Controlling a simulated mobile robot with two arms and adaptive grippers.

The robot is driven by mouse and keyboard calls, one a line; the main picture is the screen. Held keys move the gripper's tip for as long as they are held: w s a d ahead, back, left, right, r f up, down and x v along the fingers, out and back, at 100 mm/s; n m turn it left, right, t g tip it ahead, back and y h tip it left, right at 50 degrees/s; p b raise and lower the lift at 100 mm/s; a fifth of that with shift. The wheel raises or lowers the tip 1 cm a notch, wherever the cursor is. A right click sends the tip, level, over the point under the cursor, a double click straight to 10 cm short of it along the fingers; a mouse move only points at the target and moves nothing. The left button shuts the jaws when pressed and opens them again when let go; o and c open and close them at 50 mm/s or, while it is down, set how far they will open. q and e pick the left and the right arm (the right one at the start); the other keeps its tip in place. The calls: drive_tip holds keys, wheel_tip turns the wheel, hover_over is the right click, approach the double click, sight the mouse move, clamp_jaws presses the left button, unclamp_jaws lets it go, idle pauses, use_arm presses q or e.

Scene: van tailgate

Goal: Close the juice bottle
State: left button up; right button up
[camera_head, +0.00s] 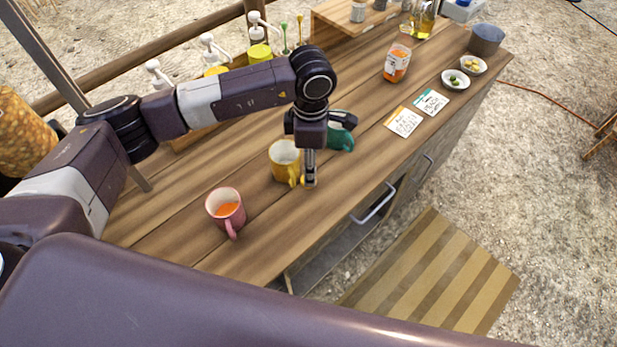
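A clear bottle with orange contents and a white-and-orange label (397,64) stands upright on the wooden counter, right of centre toward the back. Its top is too small to tell whether a cap is on. My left gripper (310,184) points down just right of a yellow mug (284,160), close to the mug's handle, well in front of the bottle. Its fingers are seen edge-on, so I cannot tell whether they are open or touch the handle. A pink mug (226,209) with orange liquid stands nearer me. My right gripper is not in view.
A green mug (341,132) stands behind the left gripper. Two cards (403,121) lie in front of the bottle; small bowls (456,80) and a grey cup (486,40) are to its right. Pump bottles (259,52) line the back. The counter between mugs and bottle is mostly clear.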

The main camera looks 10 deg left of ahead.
use_arm(q)
drive_tip(key=shift+f, duration=0.1)
drive_tip(key=f+p, duration=0.1)
drive_tip(key=f, duration=0.1)
drive_tip(key=f+p, duration=0.1)
drive_tip(key=f, duration=0.1)
drive_tip(key=shift+w+a+p, duration=0.1)
drive_tip(key=shift+a+p, duration=0.15)
drive_tip(key=shift+p, duration=0.1)
drive_tip(key=shift+f, duration=0.5)
drive_tip(key=c, duration=0.8)
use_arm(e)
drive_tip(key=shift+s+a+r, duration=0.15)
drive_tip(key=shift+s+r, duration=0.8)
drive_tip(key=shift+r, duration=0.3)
